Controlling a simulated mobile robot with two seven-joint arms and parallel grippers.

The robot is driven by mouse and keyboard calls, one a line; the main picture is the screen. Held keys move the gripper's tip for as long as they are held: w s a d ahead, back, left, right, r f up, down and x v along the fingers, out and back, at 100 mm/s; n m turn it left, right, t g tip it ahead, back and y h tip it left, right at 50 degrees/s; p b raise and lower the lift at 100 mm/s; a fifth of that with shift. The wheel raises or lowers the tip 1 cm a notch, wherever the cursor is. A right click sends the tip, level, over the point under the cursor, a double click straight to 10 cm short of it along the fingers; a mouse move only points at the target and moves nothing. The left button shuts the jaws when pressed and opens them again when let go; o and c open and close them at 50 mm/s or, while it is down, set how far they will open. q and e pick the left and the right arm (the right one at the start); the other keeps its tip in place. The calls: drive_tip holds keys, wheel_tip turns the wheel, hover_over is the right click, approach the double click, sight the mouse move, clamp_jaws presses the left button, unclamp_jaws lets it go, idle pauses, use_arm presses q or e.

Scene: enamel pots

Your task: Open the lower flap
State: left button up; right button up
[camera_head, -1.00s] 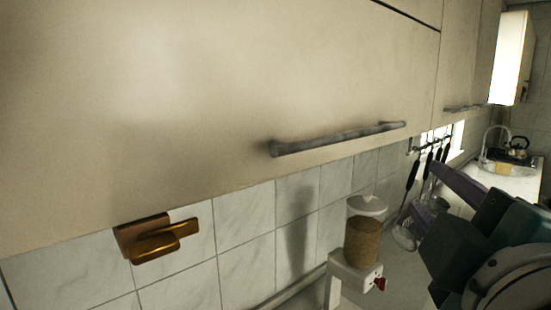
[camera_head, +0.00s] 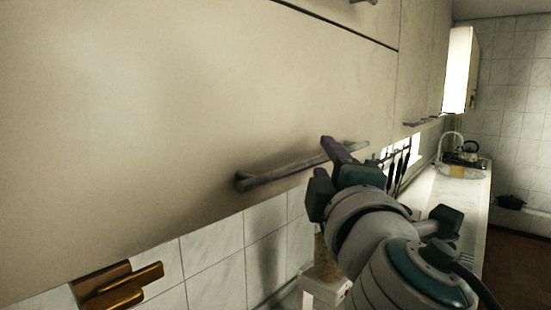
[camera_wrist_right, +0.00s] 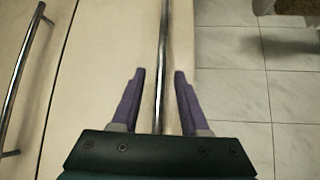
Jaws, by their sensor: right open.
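The lower flap (camera_head: 150,130) is a large cream cabinet front in the head view, and it looks shut. Its grey bar handle (camera_head: 285,173) runs along its lower edge. My right gripper (camera_head: 328,150) is at the far end of this handle, with a purple finger showing. In the right wrist view my right gripper (camera_wrist_right: 159,74) is open, with the handle (camera_wrist_right: 161,50) running between its two purple fingers. A gap shows on each side of the bar. My left gripper is not in view.
A second bar handle (camera_wrist_right: 22,75) shows at left in the wrist view. Below the cabinets are a brass-coloured fixture (camera_head: 120,287) on the tiles, a dispenser (camera_head: 322,285) partly behind my arm, and dark hanging utensils.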

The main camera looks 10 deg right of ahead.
clamp_jaws()
idle(0.3)
idle(1.1)
